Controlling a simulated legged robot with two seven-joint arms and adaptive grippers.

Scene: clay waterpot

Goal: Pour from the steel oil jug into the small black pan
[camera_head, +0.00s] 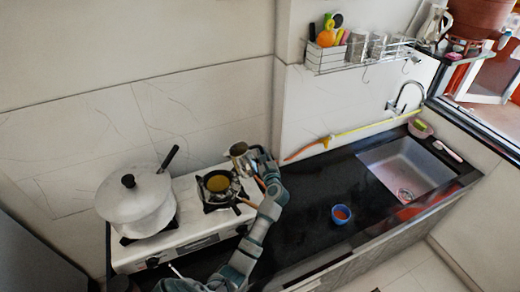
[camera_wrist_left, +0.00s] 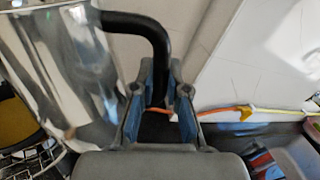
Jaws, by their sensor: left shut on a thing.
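The steel oil jug (camera_head: 239,155) is up at the back right edge of the small black pan (camera_head: 203,184), close to the wall. The pan sits on the right burner and has a yellow layer inside; its handle points to the lower right. My left gripper (camera_head: 257,165) is shut on the jug's black handle. In the left wrist view the jug's shiny body (camera_wrist_left: 65,70) is at the left, and the black handle (camera_wrist_left: 150,35) runs down between the fingers (camera_wrist_left: 160,95). The jug looks slightly tilted; I cannot see a stream. My right gripper is not in view.
The white stove (camera_head: 190,215) carries a big lidded pot (camera_head: 135,200) left of the pan. A blue bowl (camera_head: 341,214) with orange contents stands on the black counter (camera_head: 300,220). A sink (camera_head: 405,170) is at the right. A wall rack (camera_head: 350,55) hangs above. The middle counter is mostly clear.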

